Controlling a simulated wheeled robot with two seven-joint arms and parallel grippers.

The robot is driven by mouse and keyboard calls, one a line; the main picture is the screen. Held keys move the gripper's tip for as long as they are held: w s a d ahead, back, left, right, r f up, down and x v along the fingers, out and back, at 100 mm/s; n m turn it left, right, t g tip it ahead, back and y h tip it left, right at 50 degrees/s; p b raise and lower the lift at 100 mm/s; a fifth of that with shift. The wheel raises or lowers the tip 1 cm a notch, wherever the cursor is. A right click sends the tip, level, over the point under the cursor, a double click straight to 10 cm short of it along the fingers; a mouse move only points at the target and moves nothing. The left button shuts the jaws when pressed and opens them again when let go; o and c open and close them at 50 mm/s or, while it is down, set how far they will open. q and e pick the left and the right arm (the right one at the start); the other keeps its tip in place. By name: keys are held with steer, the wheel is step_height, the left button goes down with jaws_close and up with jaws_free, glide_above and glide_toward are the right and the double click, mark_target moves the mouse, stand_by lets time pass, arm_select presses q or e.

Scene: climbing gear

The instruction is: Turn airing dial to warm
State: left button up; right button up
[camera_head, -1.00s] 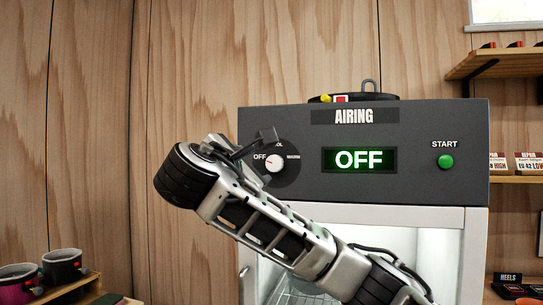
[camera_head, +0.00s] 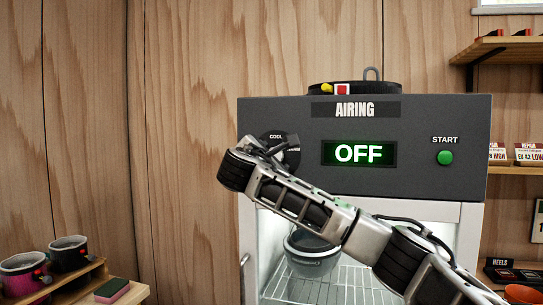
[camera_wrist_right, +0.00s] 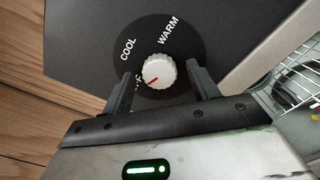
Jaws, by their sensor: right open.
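The airing dial is a white knob (camera_wrist_right: 159,72) with a red pointer on a round black plate (camera_wrist_right: 190,35) marked COOL and WARM. In the right wrist view the pointer aims down-left, toward a partly hidden label. My right gripper (camera_wrist_right: 160,88) is open, with one finger on each side of the knob and a gap visible on both sides. In the head view my right gripper (camera_head: 268,148) is in front of the dial plate (camera_head: 290,158) and hides the knob. The display (camera_head: 359,153) reads OFF in green. My left gripper is not in view.
The airing cabinet (camera_head: 440,115) has a green START button (camera_head: 445,158) right of the display. A grey pot-like object (camera_head: 312,262) sits on the wire rack inside. Shelves hang on the right.

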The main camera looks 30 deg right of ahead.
steer(key=c, duration=1)
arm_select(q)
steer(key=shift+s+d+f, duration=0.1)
